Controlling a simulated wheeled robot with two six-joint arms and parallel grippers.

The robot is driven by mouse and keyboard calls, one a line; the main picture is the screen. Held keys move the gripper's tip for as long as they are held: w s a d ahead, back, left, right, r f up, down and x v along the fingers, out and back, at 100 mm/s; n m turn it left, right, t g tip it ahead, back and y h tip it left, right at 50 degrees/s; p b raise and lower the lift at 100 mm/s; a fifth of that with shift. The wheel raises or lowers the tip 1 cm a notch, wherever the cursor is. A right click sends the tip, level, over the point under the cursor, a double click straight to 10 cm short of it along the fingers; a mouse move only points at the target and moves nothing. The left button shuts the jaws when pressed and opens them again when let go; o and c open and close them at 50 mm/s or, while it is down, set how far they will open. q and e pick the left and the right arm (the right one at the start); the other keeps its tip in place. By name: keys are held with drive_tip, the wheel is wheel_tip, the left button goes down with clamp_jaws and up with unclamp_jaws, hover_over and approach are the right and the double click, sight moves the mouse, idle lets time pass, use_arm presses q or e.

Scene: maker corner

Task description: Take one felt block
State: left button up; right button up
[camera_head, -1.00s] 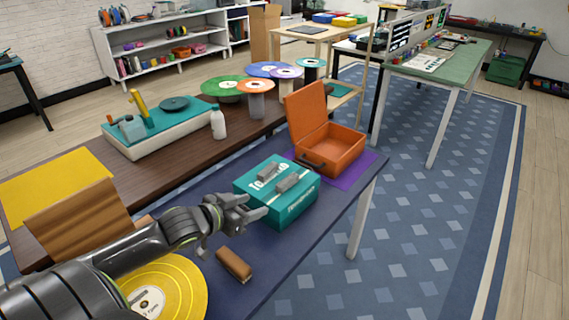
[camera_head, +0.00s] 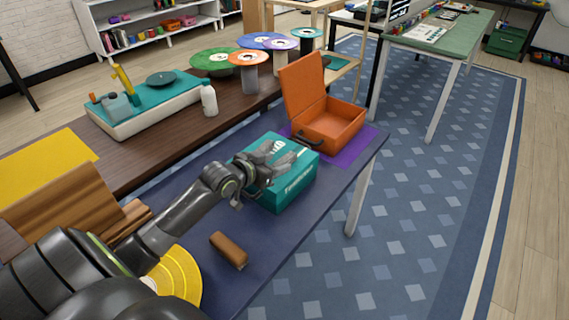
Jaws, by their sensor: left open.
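Two grey blocks, which look like the felt blocks, lie side by side on top of a teal case. One is the far block (camera_head: 265,147), the other the near block (camera_head: 287,157). The teal case (camera_head: 290,190) stands on the dark blue table. My left gripper (camera_head: 269,163) is open over the case top, right at the grey blocks. Its fingers overlap them in the picture, so I cannot tell whether they touch. Parts of both blocks and of the case's lettering are hidden. My right gripper is out of view.
An open orange case (camera_head: 331,128) stands behind on a purple mat (camera_head: 352,150). A brown block (camera_head: 228,250) and a yellow disc (camera_head: 183,275) lie nearer on the blue table (camera_head: 215,215). A white bottle (camera_head: 209,100) and several coloured spools stand on the brown table behind.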

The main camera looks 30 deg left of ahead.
sight(283, 160)
use_arm(q)
drive_tip(key=shift+a+x, duration=0.15)
drive_tip(key=shift+x, duration=1.3)
drive_tip(key=shift+a+x, duration=0.15)
drive_tip(key=shift+x, duration=1.25)
drive_tip(key=shift+f, duration=0.1)
drive_tip(key=shift+c, duration=0.3)
drive_tip(key=c, duration=1)
